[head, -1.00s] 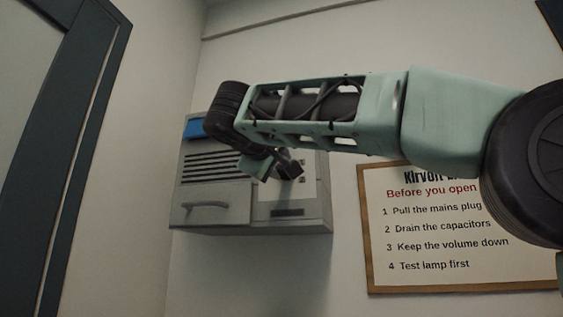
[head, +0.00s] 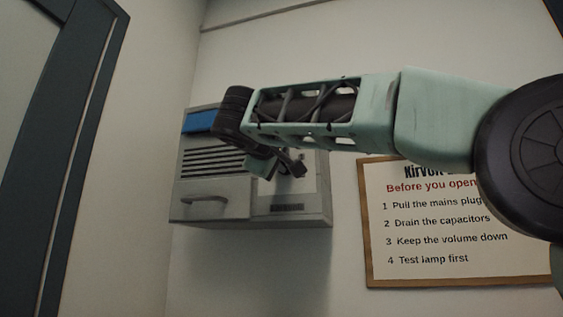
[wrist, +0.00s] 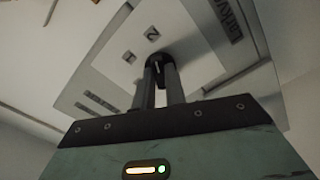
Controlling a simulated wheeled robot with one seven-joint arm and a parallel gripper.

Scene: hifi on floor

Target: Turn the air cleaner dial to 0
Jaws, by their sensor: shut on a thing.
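The air cleaner (head: 213,210) is a grey box on the wall, with dark slots, a blue panel and a handle. In the wrist view its pale control panel (wrist: 110,62) carries the marks 1 and 2. The dark round dial (wrist: 158,57) is between the tips of my gripper (wrist: 161,72), which is shut on it. The fingers cover part of the dial, and I cannot read where it points. In the head view my gripper (head: 297,166) is at the right part of the air cleaner's front, and the dial cannot be made out there.
A framed notice (head: 430,228) hangs on the wall to the right, below my arm. A dark door frame (head: 85,140) stands at the left. The wall below the air cleaner is clear.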

